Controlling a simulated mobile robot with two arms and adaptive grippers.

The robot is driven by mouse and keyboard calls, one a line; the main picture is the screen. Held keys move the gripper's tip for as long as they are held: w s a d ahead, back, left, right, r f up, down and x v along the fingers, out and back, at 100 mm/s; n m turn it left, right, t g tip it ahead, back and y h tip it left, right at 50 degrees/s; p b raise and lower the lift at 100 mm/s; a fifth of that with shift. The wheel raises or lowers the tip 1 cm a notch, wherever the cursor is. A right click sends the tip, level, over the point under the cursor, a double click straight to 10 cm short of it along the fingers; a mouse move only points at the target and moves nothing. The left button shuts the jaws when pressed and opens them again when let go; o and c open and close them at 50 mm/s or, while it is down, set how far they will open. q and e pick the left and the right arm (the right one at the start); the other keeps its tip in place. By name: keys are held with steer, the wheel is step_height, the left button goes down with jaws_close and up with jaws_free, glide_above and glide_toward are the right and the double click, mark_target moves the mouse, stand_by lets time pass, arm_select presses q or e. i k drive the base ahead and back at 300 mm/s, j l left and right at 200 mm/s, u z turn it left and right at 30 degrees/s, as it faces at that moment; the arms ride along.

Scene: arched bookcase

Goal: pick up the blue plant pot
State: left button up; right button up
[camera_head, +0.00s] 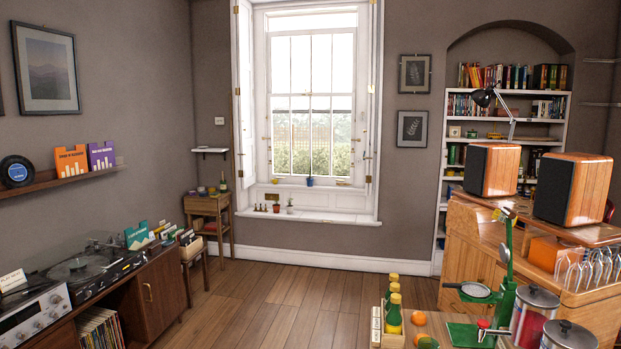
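A small blue plant pot (310,182) with a bit of green in it stands on the upper ledge of the window at the far end of the room. It looks upright, and it is too far away to show detail. Neither of my grippers is in view.
Below it, a deep white sill (330,216) holds an orange pot (276,208) and a white pot (290,209). Open wooden floor (290,301) leads to the window. A record cabinet (157,290) lines the left; a wooden desk (463,242) and bottle-laden counter crowd the right.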

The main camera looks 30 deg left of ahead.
mark_target(309, 181)
steer(key=j+u, duration=0.25)
steer(key=i+j+u, duration=0.4)
steer(key=i+j, duration=0.2)
steer(key=j, duration=0.25)
steer(key=i+j+u, duration=0.35)
steer(key=i+j, duration=0.3)
steer(key=i+z, duration=0.2)
steer(key=i, duration=0.4)
steer(key=i+z, duration=0.15)
steer(key=i, duration=0.4)
steer(key=i+j+z, duration=0.2)
steer(key=i, duration=2.25)
steer(key=i+u, duration=0.15)
steer(key=i, duration=0.8)
steer(key=i+l+u, duration=0.2)
steer(key=i, duration=0.7)
steer(key=j, duration=0.1)
